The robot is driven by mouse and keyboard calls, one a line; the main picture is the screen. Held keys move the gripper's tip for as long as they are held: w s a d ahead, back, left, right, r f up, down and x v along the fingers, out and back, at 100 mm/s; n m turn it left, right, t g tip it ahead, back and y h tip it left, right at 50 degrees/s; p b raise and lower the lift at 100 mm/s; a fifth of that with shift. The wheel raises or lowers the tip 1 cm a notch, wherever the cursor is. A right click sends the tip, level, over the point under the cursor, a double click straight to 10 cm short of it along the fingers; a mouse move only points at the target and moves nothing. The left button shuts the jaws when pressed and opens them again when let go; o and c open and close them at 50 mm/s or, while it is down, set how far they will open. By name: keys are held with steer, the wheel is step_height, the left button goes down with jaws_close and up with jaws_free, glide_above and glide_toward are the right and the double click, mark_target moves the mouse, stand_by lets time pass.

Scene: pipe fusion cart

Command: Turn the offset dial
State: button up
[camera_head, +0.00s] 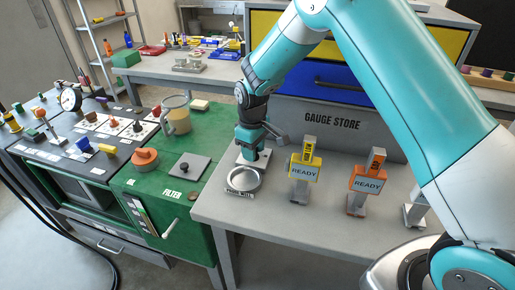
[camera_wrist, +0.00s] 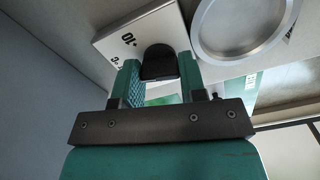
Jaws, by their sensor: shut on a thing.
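The offset dial appears to be the black knob (camera_wrist: 158,62) in the wrist view. It stands on a white plate (camera_wrist: 118,42) with printed marks, one reading 10. My gripper (camera_wrist: 158,78) has its teal fingers on either side of the knob and is shut on it. In the head view my gripper (camera_head: 252,155) points down at the plate on the grey bench, just behind a round metal dish (camera_head: 243,180). The knob itself is hidden by my gripper in the head view. I cannot read which mark the knob points to.
The dish's rim (camera_wrist: 205,45) is close beside the plate in the wrist view. Yellow (camera_head: 304,172) and orange (camera_head: 368,184) READY stands are to the right. The gauge store (camera_head: 340,118) rises behind. A green filter cabinet (camera_head: 150,180) is to the left. The bench front is clear.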

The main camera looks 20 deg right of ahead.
steer(key=m, duration=0.4)
steer(key=shift+w+a+r+m, duration=0.1)
steer(key=shift+w+a+m, duration=0.1)
steer(key=shift+m, duration=0.1)
steer(key=m, duration=0.4)
steer(key=shift+d, duration=0.1)
steer(key=shift+m, duration=0.3)
steer(key=o, duration=0.9)
steer(key=shift+d, duration=0.15)
step_height(320, 180, up, 17)
steer(key=shift+r+b, duration=0.2)
steer(key=shift+b, duration=0.55)
